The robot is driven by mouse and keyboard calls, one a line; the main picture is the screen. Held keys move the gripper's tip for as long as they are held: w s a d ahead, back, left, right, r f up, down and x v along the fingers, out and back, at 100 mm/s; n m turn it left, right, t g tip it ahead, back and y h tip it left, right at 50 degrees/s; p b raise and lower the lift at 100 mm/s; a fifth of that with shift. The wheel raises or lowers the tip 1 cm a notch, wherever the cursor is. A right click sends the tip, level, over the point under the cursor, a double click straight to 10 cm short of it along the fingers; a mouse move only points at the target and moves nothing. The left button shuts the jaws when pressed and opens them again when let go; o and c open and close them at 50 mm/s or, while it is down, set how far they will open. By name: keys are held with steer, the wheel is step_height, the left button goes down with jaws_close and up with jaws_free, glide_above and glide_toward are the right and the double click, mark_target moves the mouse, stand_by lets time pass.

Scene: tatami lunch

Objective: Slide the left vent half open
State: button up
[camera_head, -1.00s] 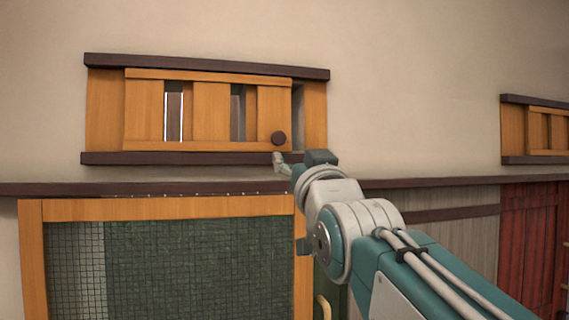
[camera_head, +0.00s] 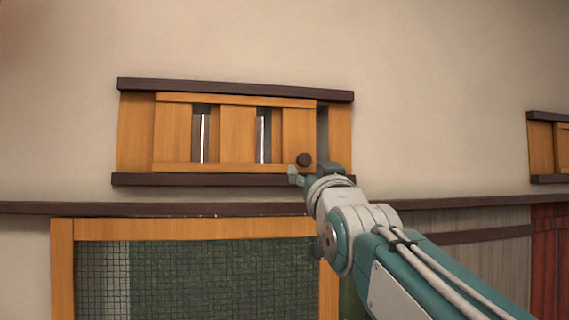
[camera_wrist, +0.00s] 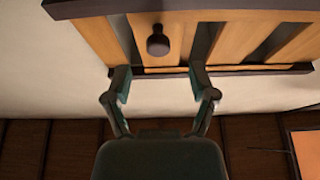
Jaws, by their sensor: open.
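The left vent (camera_head: 235,138) is a wooden slatted panel in a dark-railed frame on the wall. Its panel sits between the frame's side boards, with narrow bright strips in the slots and a dark gap at its right. A round dark knob (camera_head: 304,159) is at the panel's lower right; it also shows in the wrist view (camera_wrist: 158,40). My gripper (camera_head: 309,174) is just below and beside the knob. In the wrist view my gripper (camera_wrist: 160,82) is open and empty, its fingers spread either side of the knob's line, with the knob ahead of the fingertips.
A dark wall rail (camera_head: 80,208) runs below the vent, above a wood-framed green mesh panel (camera_head: 220,280). Another vent (camera_head: 545,150) is at the far right. The wall around the left vent is bare.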

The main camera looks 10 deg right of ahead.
mark_target(304, 163)
steer(key=x, duration=0.5)
steer(key=shift+d, duration=0.2)
steer(key=shift+w+a+r, duration=0.2)
steer(key=shift+w+a, duration=0.1)
steer(key=shift+w, duration=0.2)
steer(key=shift+d, duration=0.1)
